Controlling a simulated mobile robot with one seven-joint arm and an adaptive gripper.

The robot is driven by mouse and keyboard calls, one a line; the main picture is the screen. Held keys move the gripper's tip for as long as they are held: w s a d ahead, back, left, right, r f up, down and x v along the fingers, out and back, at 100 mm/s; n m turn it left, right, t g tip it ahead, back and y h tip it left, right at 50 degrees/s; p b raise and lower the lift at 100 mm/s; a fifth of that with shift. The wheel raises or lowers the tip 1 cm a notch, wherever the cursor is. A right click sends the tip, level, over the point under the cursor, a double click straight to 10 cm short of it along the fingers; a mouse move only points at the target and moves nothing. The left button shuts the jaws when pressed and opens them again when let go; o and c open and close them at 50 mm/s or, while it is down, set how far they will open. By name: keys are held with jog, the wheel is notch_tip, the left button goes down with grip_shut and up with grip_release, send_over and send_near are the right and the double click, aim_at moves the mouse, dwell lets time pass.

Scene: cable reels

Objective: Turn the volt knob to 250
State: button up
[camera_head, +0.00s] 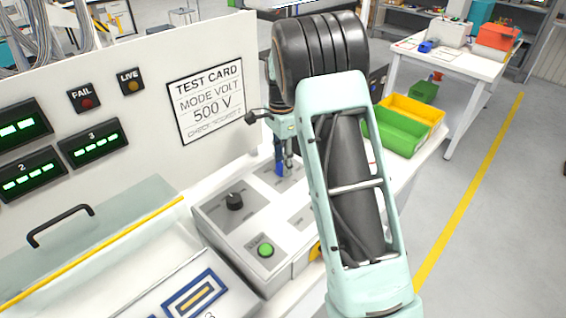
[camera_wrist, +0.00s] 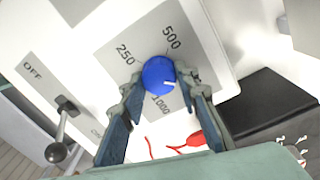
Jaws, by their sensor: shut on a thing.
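The volt knob (camera_wrist: 158,72) is a round blue knob on a grey dial plate in the wrist view. The plate reads 250 at upper left, 500 at upper right and 1000 below. A short white mark on the knob points to the picture's right, between 500 and 1000. My gripper (camera_wrist: 160,80) has one finger on each side of the knob and is shut on it. In the head view my gripper (camera_head: 284,162) reaches down to the console, and my arm hides part of it. I cannot make out the knob there.
A test card (camera_head: 206,100) on the panel reads MODE VOLT 500 V. The console has a black knob (camera_head: 234,201) and a green button (camera_head: 265,250). A black ball-ended lever (camera_wrist: 56,152) stands by OFF. Red leads (camera_wrist: 190,142) lie nearby. Green (camera_head: 396,131) and yellow bins stand behind.

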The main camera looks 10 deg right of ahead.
jog(key=n, duration=0.4)
jog(key=shift+n, duration=0.3)
jog(key=n, duration=0.3)
jog(key=shift+a+n+b, duration=0.1)
jog(key=shift+n+b, duration=0.2)
jog(key=shift+b, duration=0.05)
jog(key=n, duration=0.3)
jog(key=shift+n, duration=0.3)
jog(key=n, duration=0.4)
jog(key=shift+n, duration=0.3)
jog(key=n, duration=0.4)
jog(key=shift+t, duration=0.3)
jog(key=n, duration=0.4)
jog(key=shift+s, duration=0.1)
jog(key=n+p, duration=0.1)
jog(key=n, duration=0.3)
jog(key=shift+n, duration=0.3)
jog(key=shift+n+p, duration=0.4)
jog(key=shift+n, duration=1.2)
